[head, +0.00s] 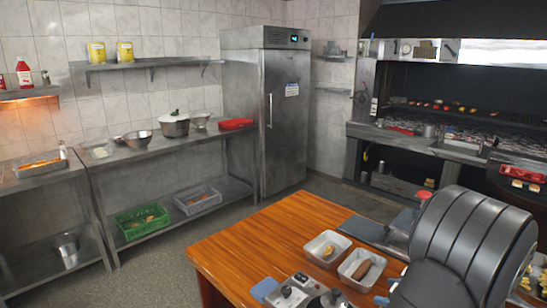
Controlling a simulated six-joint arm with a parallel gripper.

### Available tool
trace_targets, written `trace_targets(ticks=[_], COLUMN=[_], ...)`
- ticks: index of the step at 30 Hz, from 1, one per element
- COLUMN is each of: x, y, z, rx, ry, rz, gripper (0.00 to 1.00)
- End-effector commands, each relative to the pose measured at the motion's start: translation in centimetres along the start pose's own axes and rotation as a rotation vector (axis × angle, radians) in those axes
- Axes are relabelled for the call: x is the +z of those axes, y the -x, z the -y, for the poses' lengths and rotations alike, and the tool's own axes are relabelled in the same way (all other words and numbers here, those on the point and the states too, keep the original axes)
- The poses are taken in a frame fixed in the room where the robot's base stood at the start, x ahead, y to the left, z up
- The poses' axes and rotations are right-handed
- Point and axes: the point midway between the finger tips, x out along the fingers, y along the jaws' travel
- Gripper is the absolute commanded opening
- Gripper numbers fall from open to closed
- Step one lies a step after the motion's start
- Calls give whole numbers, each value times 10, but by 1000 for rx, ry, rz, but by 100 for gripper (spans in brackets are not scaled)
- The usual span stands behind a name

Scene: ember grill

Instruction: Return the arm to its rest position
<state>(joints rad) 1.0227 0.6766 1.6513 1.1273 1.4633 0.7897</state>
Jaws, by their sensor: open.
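A large dark grey ribbed shape (475,235), which seems to be part of my own arm, fills the lower right close to the camera. I cannot make out my gripper or its fingertips in the head view. The ribbed shape hides the right part of the wooden table (235,248) and whatever lies behind it.
Two white trays stand on the table: one with yellowish food (326,248), one with a brown piece (360,268). A red-capped item (425,195) stands beside the ribbed shape. A steel fridge (268,110) stands behind. The grey floor (165,270) left of the table is clear.

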Motion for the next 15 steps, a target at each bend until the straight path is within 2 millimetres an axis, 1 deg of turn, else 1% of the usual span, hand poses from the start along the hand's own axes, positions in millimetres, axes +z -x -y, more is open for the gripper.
trace_targets(ticks=[11,15], x=[2,-3], y=[1,-1], z=[0,0], rx=[0,1], ry=[-1,-2], rz=[0,1], gripper=[64,64])
